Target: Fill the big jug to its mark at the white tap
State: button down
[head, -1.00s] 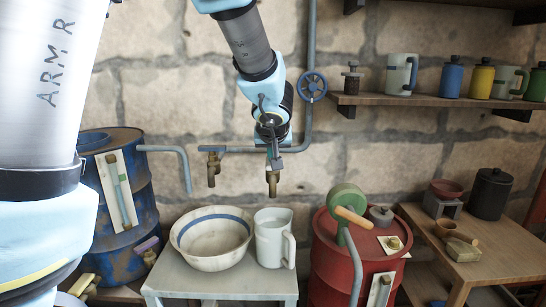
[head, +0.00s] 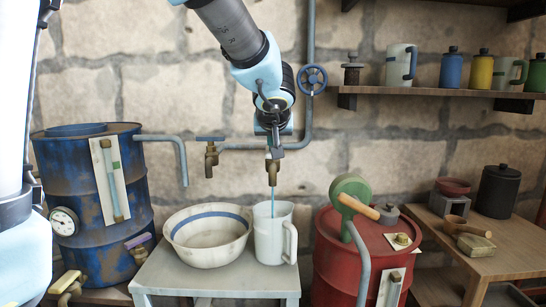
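A tall white jug (head: 270,238) with a handle on its right stands upright on the grey table, under the right-hand brass tap (head: 272,172). A thin blue stream of water (head: 273,198) runs from this tap into the jug's mouth. The water level and any mark on the jug cannot be made out. My gripper (head: 272,132) is at the top of this tap, over its handle, which it hides. Whether the fingers are open or shut on the handle is not clear.
A cream bowl with a blue band (head: 208,237) stands left of the jug on the grey table (head: 215,280). A blue-handled tap (head: 210,155) is left of my gripper. A blue drum (head: 75,185) and a red drum (head: 335,255) flank the table. A shelf (head: 440,95) holds jugs and canisters.

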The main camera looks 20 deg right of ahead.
jog(key=shift+s+a+f+t+h+b, duration=0.2)
jog(key=shift+f+b, duration=0.3)
jog(key=shift+b, duration=2)
jog(key=shift+w+d+f+t+h+b, duration=0.1)
jog(key=shift+f+t+b, duration=0.3)
jog(key=shift+b, duration=2.05)
jog(key=shift+s+f+b, duration=0.15)
jog(key=shift+b, duration=0.9)
jog(key=shift+a+b, duration=0.15)
jog(key=shift+b, duration=0.2)
dwell(1.6)
